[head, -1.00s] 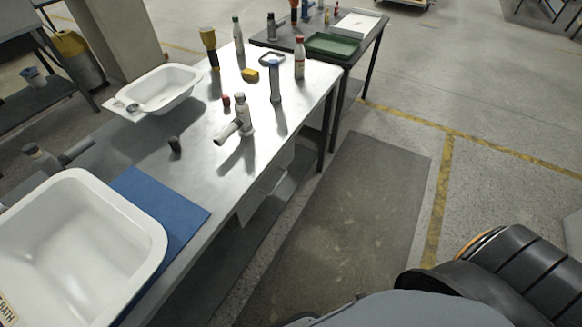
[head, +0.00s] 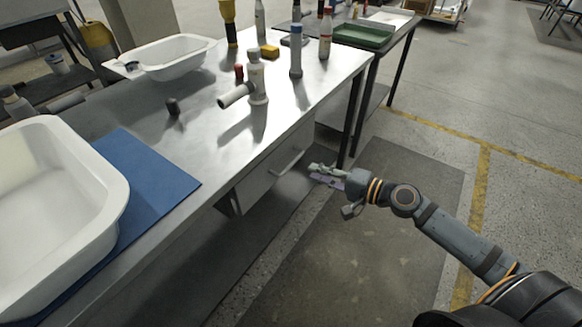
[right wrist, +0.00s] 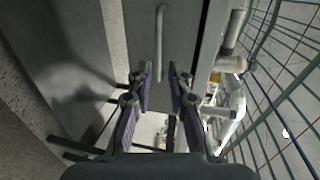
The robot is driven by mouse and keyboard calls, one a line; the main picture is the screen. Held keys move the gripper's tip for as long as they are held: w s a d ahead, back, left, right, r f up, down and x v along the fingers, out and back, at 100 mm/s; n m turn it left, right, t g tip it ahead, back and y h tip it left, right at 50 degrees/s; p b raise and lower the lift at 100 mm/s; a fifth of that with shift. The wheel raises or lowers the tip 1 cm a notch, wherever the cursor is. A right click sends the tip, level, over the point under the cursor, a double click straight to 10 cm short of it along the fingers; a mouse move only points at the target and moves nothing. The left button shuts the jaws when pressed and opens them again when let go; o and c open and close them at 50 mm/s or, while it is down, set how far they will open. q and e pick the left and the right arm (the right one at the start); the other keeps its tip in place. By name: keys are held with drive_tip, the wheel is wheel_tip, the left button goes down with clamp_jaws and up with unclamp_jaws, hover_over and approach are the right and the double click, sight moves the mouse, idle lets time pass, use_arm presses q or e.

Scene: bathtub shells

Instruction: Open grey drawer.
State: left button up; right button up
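The grey drawer (head: 262,177) sits under the steel table's top, and its front looks flush and closed. Its bar handle (head: 287,164) is on the front; in the right wrist view the handle (right wrist: 160,45) lies straight ahead, between the lines of the two fingers. My right gripper (head: 328,176) is just right of the drawer in the head view, apart from the handle. My left gripper is in no frame.
The steel worktable (head: 200,160) carries white tubs (head: 60,190), a blue mat (head: 150,175) and several bottles. A second table with a green tray (head: 362,36) stands behind. The floor mat (head: 370,240) in front of the drawer is clear.

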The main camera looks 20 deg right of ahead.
sight(291, 163)
use_arm(q)
drive_tip(key=r, duration=0.1)
drive_tip(key=w+r+b, duration=0.1)
drive_tip(key=d+r, duration=0.1)
drive_tip(key=r, duration=0.1)
drive_tip(key=shift+w, duration=0.2)
use_arm(e)
drive_tip(key=x, duration=1)
drive_tip(key=shift+d, duration=0.1)
clamp_jaws()
use_arm(q)
drive_tip(key=shift+f, duration=0.1)
